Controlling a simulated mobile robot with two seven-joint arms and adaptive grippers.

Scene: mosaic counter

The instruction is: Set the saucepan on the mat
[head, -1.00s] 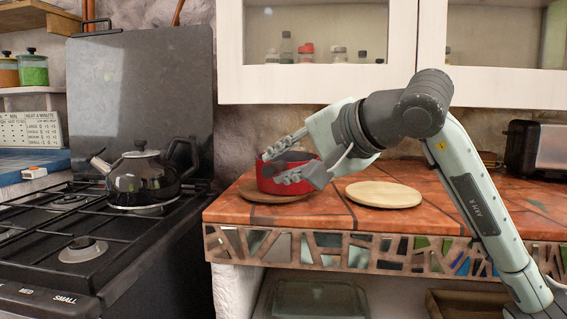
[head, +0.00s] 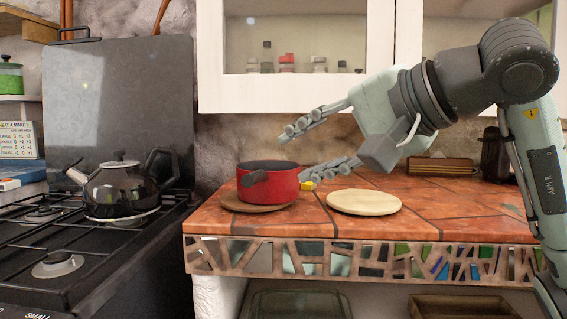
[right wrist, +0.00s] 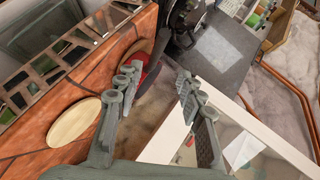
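The red saucepan (head: 284,183) stands upright on a brown round mat (head: 237,204) on the tiled counter. Its short dark handle (head: 254,178) points toward the front. A pale round board (head: 364,203) lies flat and bare to the right. My right gripper (head: 297,157) is open and empty, up and right of the saucepan, its fingers spread apart. In the right wrist view, a bit of the red saucepan (right wrist: 149,72) shows beyond the open gripper (right wrist: 157,72), partly hidden by a finger. The pale board (right wrist: 74,122) lies at the left there. My left gripper is not in view.
The stove with a dark kettle (head: 121,190) is at the left. White cabinets (head: 300,95) hang above the counter. A small yellow thing (head: 307,186) shows beside the saucepan.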

